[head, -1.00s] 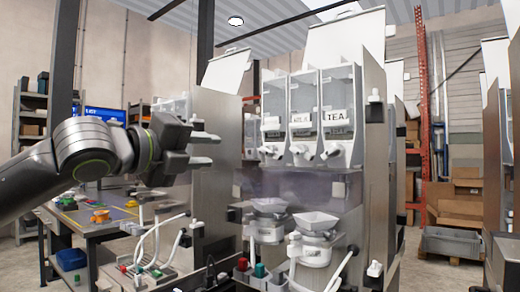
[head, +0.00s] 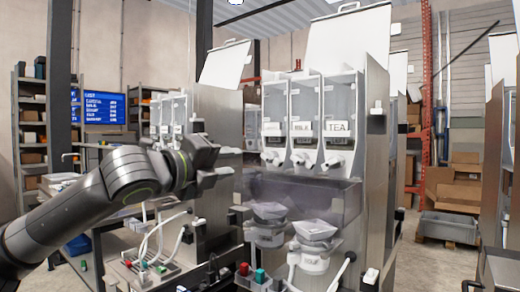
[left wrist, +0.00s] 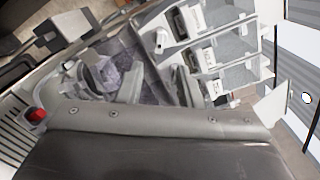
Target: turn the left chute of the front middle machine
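The front middle machine (head: 375,150) has three clear canisters side by side, each with a white chute below. Its left chute (head: 268,158) is under the left canister (head: 274,105), whose label is too small to read. The middle canister (head: 304,108) seems labelled MILK and the right one (head: 338,100) TEA. My left gripper (head: 228,162) is in front and to the left of the left chute, apart from it in the picture. Its fingers stand apart with nothing between them, as the left wrist view (left wrist: 157,85) also shows. My right gripper is not in view.
A clear splash panel (head: 305,195) sits under the chutes, with white funnels (head: 314,228) below it. Another machine (head: 178,115) stands behind my arm. An open box and grey crate (head: 450,227) are at the right.

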